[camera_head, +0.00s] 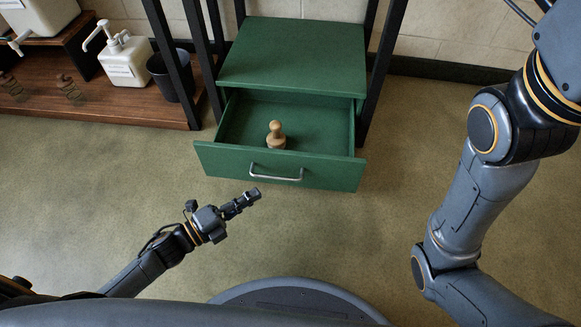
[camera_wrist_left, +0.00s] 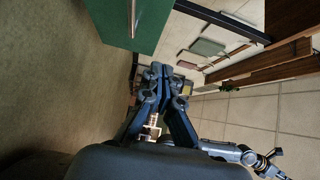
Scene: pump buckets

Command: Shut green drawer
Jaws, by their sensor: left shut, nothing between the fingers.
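A green drawer (camera_head: 215,164) stands pulled open from a green cabinet (camera_head: 295,55), with a metal bar handle (camera_head: 275,175) on its front. A wooden stamp-like object (camera_head: 276,137) stands upright inside the drawer. My left gripper (camera_head: 254,194) is shut and empty, just in front of the drawer front and below the handle in the picture; I cannot tell whether they touch. In the left wrist view the shut fingers (camera_wrist_left: 163,84) point toward a green panel (camera_wrist_left: 110,20) with a metal bar. My right arm shows at the right, but its gripper is outside the view.
A dark rack post (camera_head: 172,65) stands left of the cabinet. A low wooden shelf (camera_head: 90,100) at the left holds a white pump bottle (camera_head: 124,60) and a dark bucket (camera_head: 172,78). The floor before the drawer is clear.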

